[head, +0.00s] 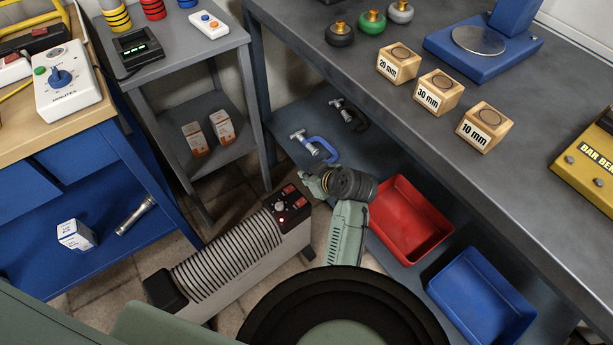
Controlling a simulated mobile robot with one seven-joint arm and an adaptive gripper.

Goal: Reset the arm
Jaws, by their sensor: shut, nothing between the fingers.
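My arm rises from the bottom middle of the head view, with a pale green link and a dark round joint. My gripper (309,181) is at the end of this arm, small in the picture, and points left. It is shut with nothing held. It shows just above the control end of a white unit with black ribs (228,250). I cannot tell how far apart they are in depth. Parts of the gripper are hidden by the dark wrist joint.
A grey workbench (545,185) at right holds wooden blocks (440,93) and a blue scale (485,45). On its lower shelf are a red bin (408,215), a blue bin (482,298) and clamps (315,146). A grey side table (190,55) and a blue workbench (60,185) stand left.

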